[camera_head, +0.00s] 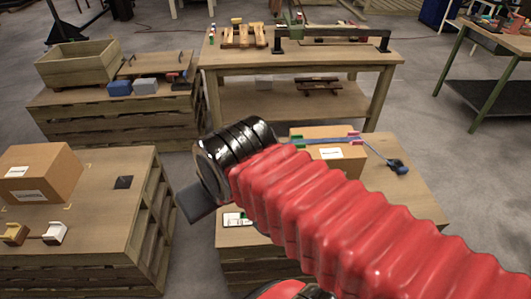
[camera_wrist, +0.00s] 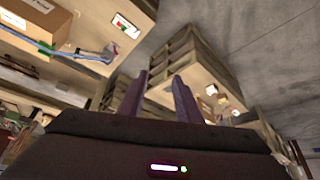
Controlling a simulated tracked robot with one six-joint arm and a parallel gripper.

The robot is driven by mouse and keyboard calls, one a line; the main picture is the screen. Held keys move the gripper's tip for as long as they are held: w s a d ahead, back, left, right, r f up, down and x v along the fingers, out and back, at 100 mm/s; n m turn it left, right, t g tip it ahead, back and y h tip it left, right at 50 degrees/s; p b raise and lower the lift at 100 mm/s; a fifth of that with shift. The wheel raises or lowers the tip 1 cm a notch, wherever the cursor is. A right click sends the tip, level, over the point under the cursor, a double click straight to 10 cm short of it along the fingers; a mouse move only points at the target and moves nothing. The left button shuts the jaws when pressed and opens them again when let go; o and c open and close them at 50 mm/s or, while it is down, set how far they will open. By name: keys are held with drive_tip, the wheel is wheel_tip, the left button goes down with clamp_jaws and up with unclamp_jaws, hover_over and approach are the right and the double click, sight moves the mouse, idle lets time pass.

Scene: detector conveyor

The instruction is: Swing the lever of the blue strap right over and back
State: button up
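The blue strap (camera_head: 327,140) runs over a cardboard box (camera_head: 328,152) on the near right table. At its right end a dark blue fitting (camera_head: 398,167) lies beside the box; its lever cannot be made out. In the wrist view the strap (camera_wrist: 72,55) crosses the upper left and meets a greyish piece (camera_wrist: 110,52), too blurred to tell its lever. My gripper (camera_wrist: 161,79) is open and empty, its two fingers apart. The strap is left of them in that view. In the head view my red arm hides part of the box and the fingers cannot be seen.
A card (camera_head: 237,219) lies on the near right table. The near left table (camera_head: 110,225) holds another cardboard box (camera_head: 40,173). A workbench (camera_head: 310,55) stands behind, and a wooden crate (camera_head: 78,64) sits at back left. Grey floor lies open to the right.

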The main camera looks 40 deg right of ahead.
drive_tip(key=shift+o, duration=0.6)
drive_tip(key=w+d+f+m+t+h, duration=0.2)
drive_tip(key=w+d+f+m+h, duration=0.15)
drive_tip(key=w+d, duration=1.15)
drive_tip(key=w+d+f+m+t, duration=0.2)
drive_tip(key=w+d+f+m, duration=0.2)
drive_tip(key=w+d+f, duration=0.6)
drive_tip(key=w+d+f+m+t, duration=0.2)
drive_tip(key=w+d+f+m, duration=0.1)
drive_tip(key=d+f, duration=0.75)
drive_tip(key=s+d+f+m+t, duration=0.1)
drive_tip(key=s+d+f+m, duration=0.1)
drive_tip(key=f, duration=0.4)
drive_tip(key=s+d+f+m+t, duration=0.2)
drive_tip(key=s+d+f, duration=0.1)
drive_tip(key=s+f, duration=0.2)
wheel_tip(320, 180, down, 2)
drive_tip(key=shift+d+f, duration=0.15)
drive_tip(key=shift+w+h, duration=0.1)
drive_tip(key=shift+h, duration=0.15)
drive_tip(key=x, duration=1.3)
drive_tip(key=shift+w+d, duration=0.15)
drive_tip(key=shift+w, duration=0.3)
